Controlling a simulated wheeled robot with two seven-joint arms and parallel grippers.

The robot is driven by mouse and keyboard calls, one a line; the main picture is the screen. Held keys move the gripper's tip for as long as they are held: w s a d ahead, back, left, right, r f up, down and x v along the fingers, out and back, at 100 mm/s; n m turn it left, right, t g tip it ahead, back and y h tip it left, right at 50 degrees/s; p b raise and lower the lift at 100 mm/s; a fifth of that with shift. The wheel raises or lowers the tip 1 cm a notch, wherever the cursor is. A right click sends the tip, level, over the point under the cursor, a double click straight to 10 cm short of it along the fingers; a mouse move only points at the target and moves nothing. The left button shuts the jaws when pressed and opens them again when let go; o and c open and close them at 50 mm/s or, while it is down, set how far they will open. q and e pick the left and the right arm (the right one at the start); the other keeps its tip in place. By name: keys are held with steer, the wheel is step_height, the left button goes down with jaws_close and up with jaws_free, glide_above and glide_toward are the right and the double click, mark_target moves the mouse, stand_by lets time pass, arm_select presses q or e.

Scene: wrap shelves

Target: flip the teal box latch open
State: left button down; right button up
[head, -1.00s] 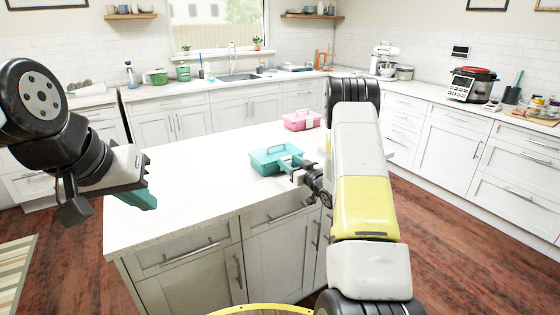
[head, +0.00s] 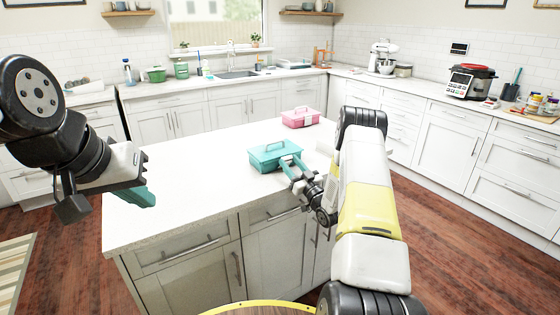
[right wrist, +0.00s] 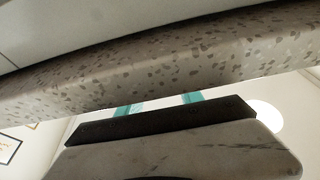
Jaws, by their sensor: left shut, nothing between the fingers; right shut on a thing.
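The latch cannot be made out behind the fingers. In the right wrist view two teal finger strips (right wrist: 160,103) show beyond a dark bar; the box cannot be made out there.
A pink box (head: 300,119) stands behind the teal box on the island (head: 190,185). The island's left part is clear. The counter's speckled edge (right wrist: 150,65) runs close across the right wrist view. A red-lidded cooker (head: 471,82) is on the right counter.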

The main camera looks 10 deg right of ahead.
steer(key=o, duration=1.4)
steer(key=v, duration=0.7)
steer(key=shift+s+d+f, duration=0.15)
steer(key=shift+s, duration=0.2)
